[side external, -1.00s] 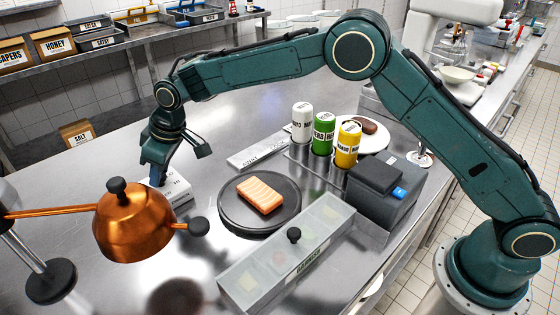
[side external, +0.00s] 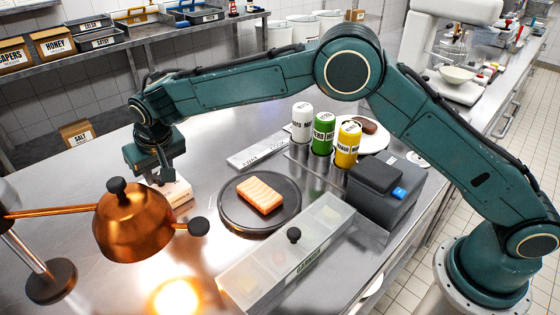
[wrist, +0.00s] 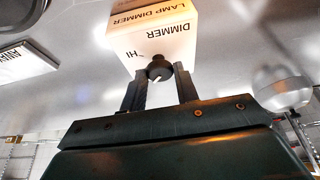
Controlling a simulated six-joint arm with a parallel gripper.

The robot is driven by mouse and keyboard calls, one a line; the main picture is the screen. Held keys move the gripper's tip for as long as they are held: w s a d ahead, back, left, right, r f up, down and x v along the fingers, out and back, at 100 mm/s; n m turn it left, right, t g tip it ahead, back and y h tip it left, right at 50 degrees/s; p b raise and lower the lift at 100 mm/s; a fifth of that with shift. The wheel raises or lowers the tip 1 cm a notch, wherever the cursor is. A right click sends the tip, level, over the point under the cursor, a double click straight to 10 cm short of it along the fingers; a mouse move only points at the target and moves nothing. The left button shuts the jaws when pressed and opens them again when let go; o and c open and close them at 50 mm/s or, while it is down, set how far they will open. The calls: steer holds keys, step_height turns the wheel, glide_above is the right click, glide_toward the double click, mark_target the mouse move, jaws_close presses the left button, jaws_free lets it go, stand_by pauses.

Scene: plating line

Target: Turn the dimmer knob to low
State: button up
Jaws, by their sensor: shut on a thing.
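The white dimmer box (side external: 178,190), with an orange-lit top, stands on the steel counter left of the dark plate. In the wrist view the box (wrist: 165,40) shows upside down, lettered "DIMMER" and "HI". Its dark round knob (wrist: 158,68), with a pale pointer line, sits between my fingertips. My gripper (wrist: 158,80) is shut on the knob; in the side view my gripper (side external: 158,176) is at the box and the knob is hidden. The copper lamp (side external: 130,222) hangs in front, and a bright warm glow lies on the counter below it.
A salmon piece (side external: 260,195) lies on the dark round plate (side external: 228,213). A clear lidded garnish box (side external: 265,272), several labelled bottles (side external: 323,135) and a grey machine (side external: 385,200) stand to the right. The lamp's copper shade is close to my gripper's near side.

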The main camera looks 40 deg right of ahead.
stand_by(0.4)
steer(key=o, duration=1)
steer(key=shift+c, duration=0.2)
steer(key=v, duration=1.4)
steer(key=shift+w, duration=0.1)
